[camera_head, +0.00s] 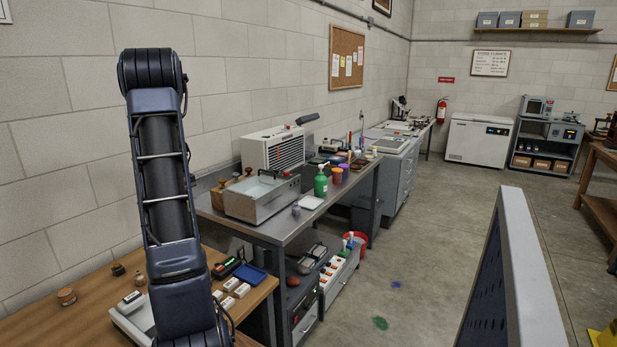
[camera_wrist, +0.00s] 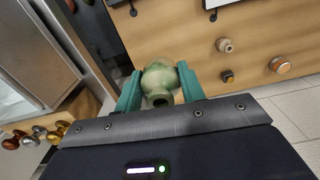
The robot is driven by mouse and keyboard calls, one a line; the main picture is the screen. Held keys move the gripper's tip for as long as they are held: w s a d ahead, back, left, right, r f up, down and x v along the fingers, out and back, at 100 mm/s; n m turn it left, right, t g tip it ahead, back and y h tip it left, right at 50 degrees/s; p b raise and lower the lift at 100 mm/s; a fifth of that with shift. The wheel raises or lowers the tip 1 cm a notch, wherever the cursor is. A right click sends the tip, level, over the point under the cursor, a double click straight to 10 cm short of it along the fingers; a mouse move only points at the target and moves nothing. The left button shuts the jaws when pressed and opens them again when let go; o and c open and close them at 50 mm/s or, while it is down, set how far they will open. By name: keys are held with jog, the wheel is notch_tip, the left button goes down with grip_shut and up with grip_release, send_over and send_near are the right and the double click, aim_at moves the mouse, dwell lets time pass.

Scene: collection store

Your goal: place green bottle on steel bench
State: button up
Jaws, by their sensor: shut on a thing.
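In the wrist view my gripper (camera_wrist: 160,84) has its two teal fingers shut on a pale green, rounded bottle (camera_wrist: 161,76). The bottle's narrow open neck points toward the camera. The wooden table lies beyond it; I cannot tell the gap between them. The steel bench (camera_head: 272,229) stands along the wall in the head view, right of my arm. Another bottle, bright green with a pale cap (camera_head: 320,184), stands upright on that bench. My gripper and the held bottle do not show in the head view.
The front right of the bench top has a bare strip. The wooden table (camera_head: 92,325) holds small objects. A perforated panel (camera_head: 490,285) stands right.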

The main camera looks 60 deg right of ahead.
jog(key=s+d+r+m, duration=0.3)
jog(key=s+d, duration=0.7)
jog(key=d, duration=0.4)
notch_tip(320, 180, up, 2)
jog(key=r+m, duration=0.1)
jog(key=m, duration=0.2)
send_over(276, 230)
notch_tip(276, 230, down, 20)
jog(key=shift+r, duration=0.15)
jog(key=o, duration=1)
jog(key=shift+o, duration=0.2)
notch_tip(276, 230, up, 12)
